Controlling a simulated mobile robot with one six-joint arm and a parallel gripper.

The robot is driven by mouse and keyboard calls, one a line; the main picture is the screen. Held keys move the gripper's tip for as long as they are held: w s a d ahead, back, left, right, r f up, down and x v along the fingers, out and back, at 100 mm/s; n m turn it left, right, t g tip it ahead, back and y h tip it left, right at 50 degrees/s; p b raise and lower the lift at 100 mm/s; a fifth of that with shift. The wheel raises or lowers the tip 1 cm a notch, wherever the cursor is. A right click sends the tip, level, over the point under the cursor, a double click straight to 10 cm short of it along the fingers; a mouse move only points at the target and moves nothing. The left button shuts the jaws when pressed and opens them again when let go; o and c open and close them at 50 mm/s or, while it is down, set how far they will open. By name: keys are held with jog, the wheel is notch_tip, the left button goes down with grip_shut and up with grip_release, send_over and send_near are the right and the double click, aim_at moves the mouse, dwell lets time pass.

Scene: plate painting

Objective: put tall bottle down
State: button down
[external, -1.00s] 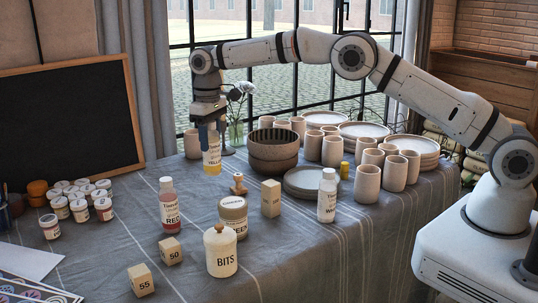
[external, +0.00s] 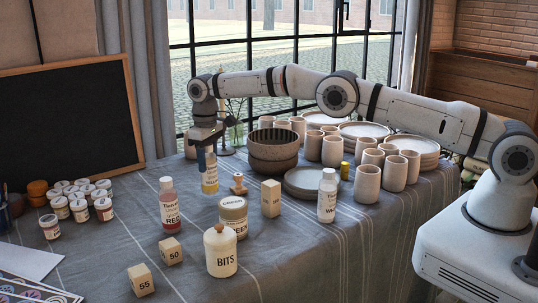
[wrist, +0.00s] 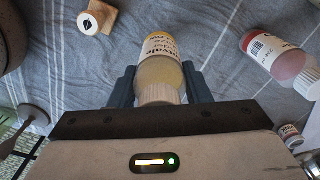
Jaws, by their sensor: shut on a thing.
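The tall bottle (external: 210,181) has a clear body with yellow contents and a white and yellow label. My gripper (external: 206,158) points down and is shut on it from above. In the wrist view the bottle (wrist: 160,72) stands between the two dark blue fingers (wrist: 160,85), with its white cap toward my palm. It looks upright behind the red bottle and the green jar. I cannot tell whether its base touches the table.
A red bottle (external: 169,207) stands to the left, and a jar labelled green (external: 233,215) in front. A wooden stamp (external: 239,184) and bowls (external: 274,160) are to the right. Striped cloth (external: 130,200) lies bare to the left of the red bottle.

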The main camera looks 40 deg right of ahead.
aim_at(208, 170)
jog(key=shift+f, duration=1.85)
jog(key=c, duration=0.8)
grip_release()
jog(key=shift+o, duration=0.2)
notch_tip(208, 170, up, 11)
jog(key=shift+p, duration=0.95)
jog(key=shift+r+p, duration=0.6)
jog(key=shift+r, duration=0.05)
